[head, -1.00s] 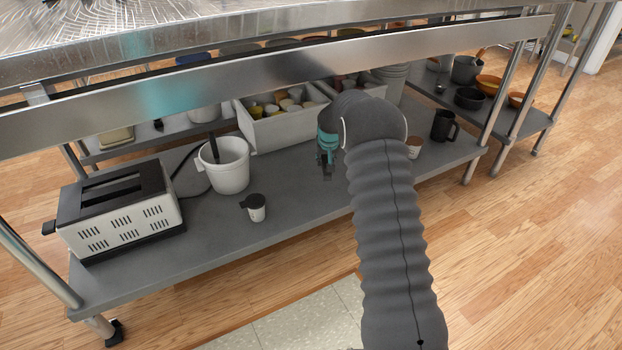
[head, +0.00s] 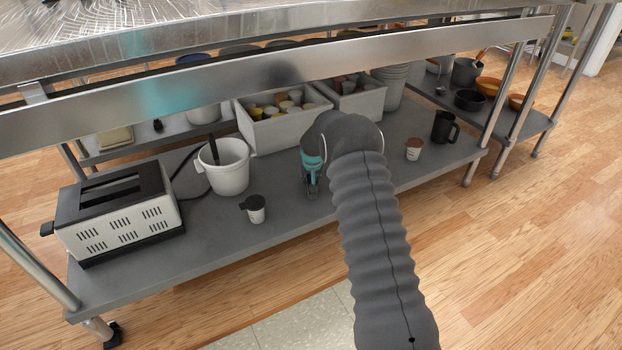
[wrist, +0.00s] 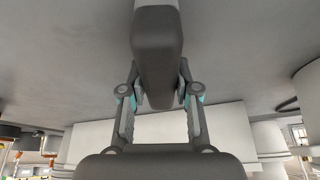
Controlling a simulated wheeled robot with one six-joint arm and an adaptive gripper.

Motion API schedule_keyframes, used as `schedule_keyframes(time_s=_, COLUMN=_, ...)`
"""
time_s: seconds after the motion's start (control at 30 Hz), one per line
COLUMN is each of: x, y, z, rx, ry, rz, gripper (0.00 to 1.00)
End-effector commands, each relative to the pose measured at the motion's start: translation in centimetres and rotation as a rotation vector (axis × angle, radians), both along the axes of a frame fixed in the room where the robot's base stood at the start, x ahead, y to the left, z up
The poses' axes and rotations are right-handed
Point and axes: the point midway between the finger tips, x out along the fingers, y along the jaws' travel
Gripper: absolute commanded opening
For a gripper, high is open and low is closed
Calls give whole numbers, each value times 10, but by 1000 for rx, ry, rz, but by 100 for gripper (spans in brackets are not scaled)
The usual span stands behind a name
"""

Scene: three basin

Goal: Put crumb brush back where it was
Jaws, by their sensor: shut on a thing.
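My gripper (head: 311,176), with teal parts, is low over the grey lower shelf, just in front of the white bins. In the wrist view my gripper (wrist: 159,92) is shut on a long dark grey thing, which I take to be the crumb brush (wrist: 157,45). In the head view the brush is too small and dark to tell apart from the fingers. Whether it touches the shelf I cannot tell.
On the shelf (head: 285,215), a small dark-lidded cup (head: 255,210) and a white bucket (head: 226,170) stand left of my gripper. A toaster (head: 118,210) is farther left. A small brown-topped cup (head: 413,150) and a black mug (head: 443,127) stand right. A metal beam (head: 270,72) crosses above.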

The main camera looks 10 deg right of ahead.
Motion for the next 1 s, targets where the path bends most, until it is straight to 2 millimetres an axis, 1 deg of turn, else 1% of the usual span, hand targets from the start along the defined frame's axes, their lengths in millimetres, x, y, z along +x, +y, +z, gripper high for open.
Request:
schedule_keyframes(time_s=0.17, x=0, y=0, z=-5, rx=0, ry=0, rz=0, gripper=0)
schedule_keyframes(time_s=0.2, x=0, y=0, z=-3, rx=0, ry=0, rz=0, gripper=41)
schedule_keyframes(time_s=0.27, x=0, y=0, z=-3, rx=0, ry=0, rz=0, gripper=56)
schedule_keyframes(time_s=0.53, x=0, y=0, z=-3, rx=0, ry=0, rz=0, gripper=56)
schedule_keyframes(time_s=0.67, x=0, y=0, z=3, rx=0, ry=0, rz=0, gripper=56)
schedule_keyframes(time_s=0.77, x=-4, y=0, z=14, rx=0, ry=-2, rz=0, gripper=56)
schedule_keyframes(time_s=0.87, x=-11, y=1, z=30, rx=0, ry=-3, rz=0, gripper=56)
schedule_keyframes(time_s=1.0, x=-22, y=2, z=57, rx=0, ry=-3, rz=0, gripper=56)
